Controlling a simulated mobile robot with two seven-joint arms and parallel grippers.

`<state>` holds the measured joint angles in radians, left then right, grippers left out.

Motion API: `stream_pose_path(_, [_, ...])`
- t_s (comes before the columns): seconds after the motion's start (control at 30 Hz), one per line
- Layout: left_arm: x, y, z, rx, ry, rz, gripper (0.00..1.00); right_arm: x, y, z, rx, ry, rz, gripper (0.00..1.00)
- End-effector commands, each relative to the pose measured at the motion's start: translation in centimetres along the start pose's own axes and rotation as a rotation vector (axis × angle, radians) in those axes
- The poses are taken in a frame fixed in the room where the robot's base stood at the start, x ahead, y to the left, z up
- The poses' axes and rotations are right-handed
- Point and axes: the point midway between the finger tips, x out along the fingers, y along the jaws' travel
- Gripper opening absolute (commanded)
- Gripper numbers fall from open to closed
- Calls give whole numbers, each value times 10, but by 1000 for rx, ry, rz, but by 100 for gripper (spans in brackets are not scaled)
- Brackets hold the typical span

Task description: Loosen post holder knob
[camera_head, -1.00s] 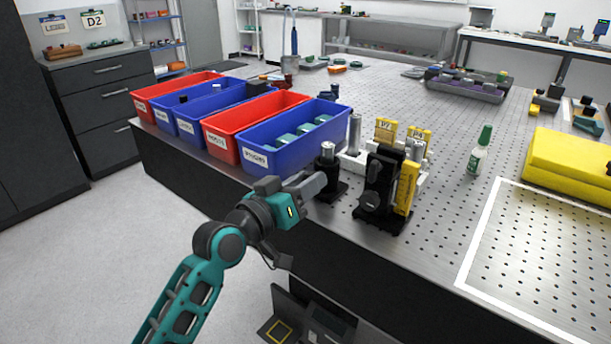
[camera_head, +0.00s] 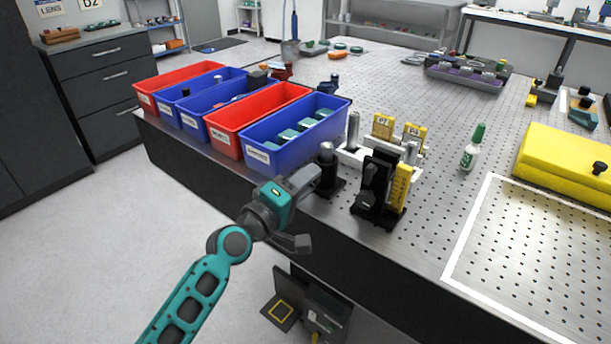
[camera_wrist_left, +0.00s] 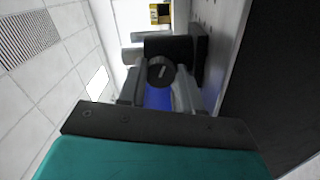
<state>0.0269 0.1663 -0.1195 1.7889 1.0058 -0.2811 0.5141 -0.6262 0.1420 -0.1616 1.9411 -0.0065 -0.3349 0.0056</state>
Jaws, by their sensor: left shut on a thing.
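The black post holder (camera_head: 327,175) with a metal post in it stands upright near the table's front edge. My left gripper (camera_head: 312,177) reaches it from the left, with its fingertips at the holder's side. In the left wrist view, the round dark post holder knob (camera_wrist_left: 161,72) sits between the two grey fingers (camera_wrist_left: 160,88), which are shut on it. In the head view the fingers hide the knob. My right gripper is not in view.
A black mount (camera_head: 376,188) stands just right of the holder, near a white rack with yellow labelled parts (camera_head: 382,127). Red and blue bins (camera_head: 300,140) line the left edge. A green-capped bottle (camera_head: 470,152) and yellow case (camera_head: 565,165) stand to the right.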

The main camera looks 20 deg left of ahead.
Motion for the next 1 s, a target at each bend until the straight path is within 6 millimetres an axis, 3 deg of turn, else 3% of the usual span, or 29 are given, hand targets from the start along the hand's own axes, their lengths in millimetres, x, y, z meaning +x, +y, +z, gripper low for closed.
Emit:
stream_pose_path(0.5, [0,1,-1,-324,13,5,3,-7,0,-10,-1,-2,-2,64])
stream_pose_path(1.0, [0,1,-1,-377,15,6,3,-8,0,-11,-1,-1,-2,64])
